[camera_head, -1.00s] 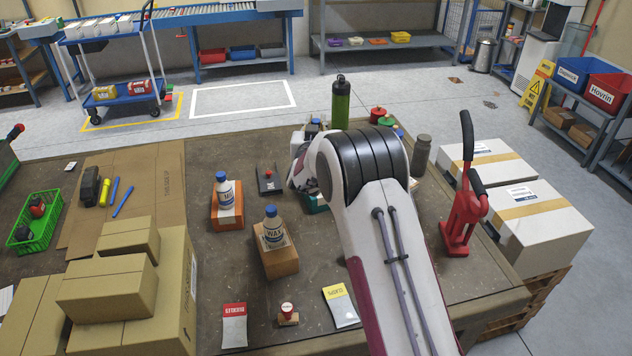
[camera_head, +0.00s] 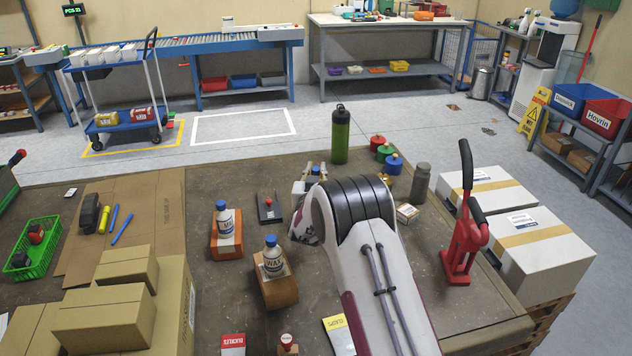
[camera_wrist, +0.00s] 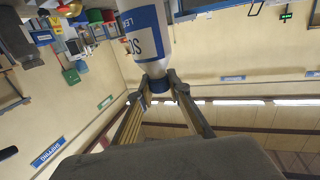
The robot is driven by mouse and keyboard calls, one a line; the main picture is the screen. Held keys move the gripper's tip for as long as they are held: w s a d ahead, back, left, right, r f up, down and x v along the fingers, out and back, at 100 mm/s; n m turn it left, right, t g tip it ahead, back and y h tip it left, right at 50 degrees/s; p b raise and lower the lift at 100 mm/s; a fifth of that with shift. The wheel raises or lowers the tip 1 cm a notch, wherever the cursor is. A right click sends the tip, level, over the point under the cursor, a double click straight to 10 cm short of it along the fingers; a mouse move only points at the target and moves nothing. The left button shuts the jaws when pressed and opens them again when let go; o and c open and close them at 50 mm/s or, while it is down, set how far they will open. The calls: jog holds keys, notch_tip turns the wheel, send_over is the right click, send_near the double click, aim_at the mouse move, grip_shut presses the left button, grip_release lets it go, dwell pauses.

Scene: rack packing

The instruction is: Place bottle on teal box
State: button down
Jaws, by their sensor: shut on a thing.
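My gripper (camera_wrist: 159,82) is shut on the blue cap of a white bottle (camera_wrist: 146,38) with a blue label. The wrist view is upside down, with the ceiling low in the picture. The bottle's body runs up from the jaws and out of the frame, so its base is hidden. In the head view my arm covers the held bottle, and I cannot make out the teal box. Two other white bottles with blue caps stand on orange-brown blocks: one farther back (camera_head: 225,222) and one labelled WAX (camera_head: 272,259).
A tall green bottle (camera_head: 340,138), a grey bottle (camera_head: 420,182) and knobbed red, green and blue pieces (camera_head: 385,151) stand at the back. A red hand tool (camera_head: 463,245) is at the right. Cardboard boxes (camera_head: 105,302) and a green basket (camera_head: 33,247) fill the left.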

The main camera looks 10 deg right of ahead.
dwell(0.3)
jog(key=shift+f, duration=1.85)
jog(key=shift+f, duration=0.15)
jog(key=c, duration=1.9)
grip_release()
jog(key=shift+s, duration=0.15)
jog(key=v, duration=1.1)
jog(key=shift+s+a, duration=0.2)
jog(key=shift+s, duration=0.15)
